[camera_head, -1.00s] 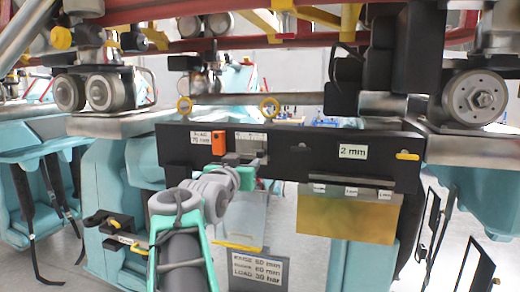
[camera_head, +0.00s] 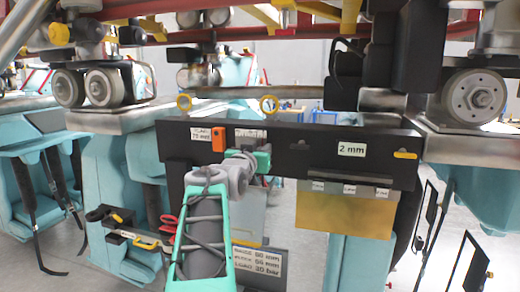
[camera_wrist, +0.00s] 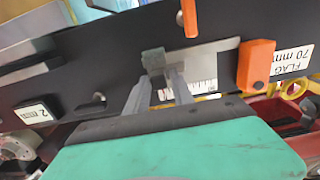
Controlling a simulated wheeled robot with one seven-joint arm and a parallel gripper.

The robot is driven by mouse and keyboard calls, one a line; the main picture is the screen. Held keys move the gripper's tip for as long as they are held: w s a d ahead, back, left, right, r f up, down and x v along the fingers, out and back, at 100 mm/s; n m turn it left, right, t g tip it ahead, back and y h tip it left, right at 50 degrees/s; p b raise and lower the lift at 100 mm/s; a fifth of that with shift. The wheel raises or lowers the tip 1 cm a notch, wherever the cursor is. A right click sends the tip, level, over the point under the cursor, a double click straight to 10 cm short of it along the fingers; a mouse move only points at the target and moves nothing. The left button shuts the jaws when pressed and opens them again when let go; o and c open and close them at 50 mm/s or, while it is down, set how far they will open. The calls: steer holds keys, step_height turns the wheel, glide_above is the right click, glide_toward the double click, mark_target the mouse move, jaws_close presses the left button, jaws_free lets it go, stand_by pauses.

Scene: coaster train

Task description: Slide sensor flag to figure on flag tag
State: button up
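The flag tag (camera_head: 201,134) is a white label at the left of a black panel. The wrist view shows it too (camera_wrist: 292,62), reading FLAG 70 mm. An orange block (camera_wrist: 256,65) sits beside it. The sensor flag (camera_wrist: 210,58) looks like a flat metal strip with a grey block (camera_wrist: 153,59) at its end, in front of a ruled scale (camera_wrist: 188,90). My gripper (camera_wrist: 160,76) has its two grey fingertips at the grey block. I cannot tell whether they are clamped on it. In the head view my wrist hides most of the flag.
The black panel (camera_head: 290,150) also bears a 2 mm label (camera_head: 352,149) and a brass-coloured plate (camera_head: 345,213). Red-handled pliers (camera_head: 169,222) and yellow-handled tools lie on a ledge at lower left.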

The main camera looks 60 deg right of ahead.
jaws_close()
stand_by(1.1)
